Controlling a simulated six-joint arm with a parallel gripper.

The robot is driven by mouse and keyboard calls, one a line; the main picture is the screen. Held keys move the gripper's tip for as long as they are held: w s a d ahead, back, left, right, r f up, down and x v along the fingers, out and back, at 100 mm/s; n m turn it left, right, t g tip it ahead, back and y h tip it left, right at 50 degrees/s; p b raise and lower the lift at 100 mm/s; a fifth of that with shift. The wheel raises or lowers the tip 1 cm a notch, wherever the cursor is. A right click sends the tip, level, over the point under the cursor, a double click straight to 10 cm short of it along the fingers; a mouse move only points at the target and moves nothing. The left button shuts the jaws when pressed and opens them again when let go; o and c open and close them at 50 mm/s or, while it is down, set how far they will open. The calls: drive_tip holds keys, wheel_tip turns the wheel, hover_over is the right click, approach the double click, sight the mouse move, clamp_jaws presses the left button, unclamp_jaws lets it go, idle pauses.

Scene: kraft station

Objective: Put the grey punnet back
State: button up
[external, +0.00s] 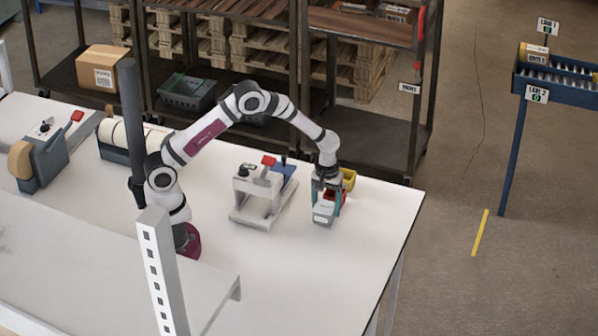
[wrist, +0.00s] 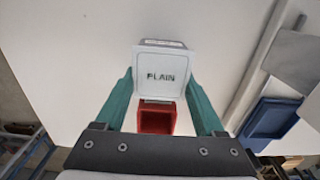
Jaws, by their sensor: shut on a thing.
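The grey punnet (external: 324,212) is at the right end of the white table, at the front of a short row of small containers. In the wrist view the grey punnet (wrist: 165,65) carries the word PLAIN. My gripper (external: 327,199) points down with its teal fingers on either side of the grey punnet. In the wrist view my gripper (wrist: 160,80) is shut on it. I cannot tell whether the punnet touches the table.
A red container (wrist: 157,117) is right beside the grey punnet, with a yellow container (external: 348,179) behind it. A grey device (external: 258,194) with a blue part (external: 284,173) stands to the left. The white table (external: 300,285) is clear in front.

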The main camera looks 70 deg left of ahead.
drive_tip(key=shift+f, duration=0.1)
idle(0.3)
drive_tip(key=shift+f, duration=0.15)
drive_tip(key=shift+f, duration=0.2)
idle(0.7)
drive_tip(key=o, duration=1.5)
drive_tip(key=shift+c, duration=0.2)
wheel_tip(320, 180, up, 8)
